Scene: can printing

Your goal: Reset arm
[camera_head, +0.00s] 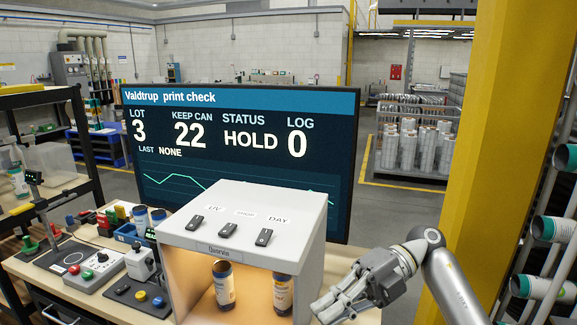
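My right gripper (326,307) is at the bottom centre-right, its arm coming in from the right. It is in front of the right front corner of a white light box (308,225). I see nothing held in it, but whether its fingers are apart is hard to tell. My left gripper is not in view. Two cans with dark tops, a left one (224,287) and a right one (283,294), stand upright inside the lit box, apart from the gripper.
A large screen (240,185) behind the box reads lot 3, keep can 22, status HOLD, log 0. A control panel (85,268) with buttons is at left on the bench. A yellow column (505,130) and a rack with cans (545,287) stand at right.

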